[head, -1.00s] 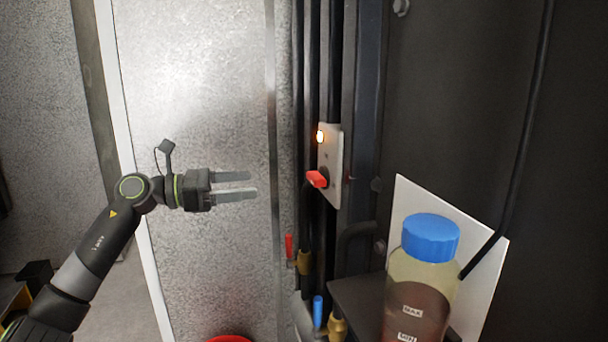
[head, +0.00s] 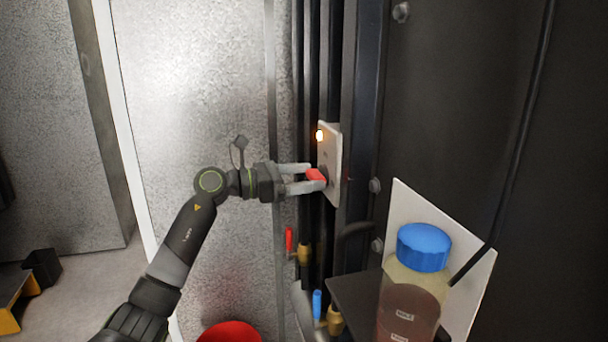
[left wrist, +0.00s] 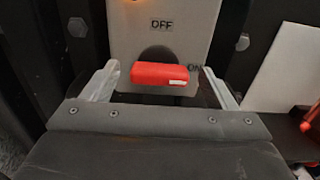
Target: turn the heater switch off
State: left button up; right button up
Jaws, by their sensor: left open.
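The heater switch is a red handle (head: 315,174) on a light plate (head: 333,150), with a lit orange lamp (head: 319,135) above it. In the left wrist view the red handle (left wrist: 159,74) lies crosswise, its white mark at the right end near "ON"; "OFF" is printed above it on the plate (left wrist: 190,22). My left gripper (head: 310,178) is open, with its fingers on either side of the handle. The wrist view shows the gripper (left wrist: 160,85) with small gaps between each finger and the handle. My right gripper is not in view.
A bottle with a blue cap (head: 424,247) stands at the lower right before a white panel (head: 473,277). Black vertical pipes (head: 311,80) run beside the plate. A red lever (head: 289,239) and a blue lever (head: 317,304) sit below. A red round object (head: 230,333) is at the bottom.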

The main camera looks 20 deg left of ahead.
pick_arm(q)
jog(key=c, duration=1)
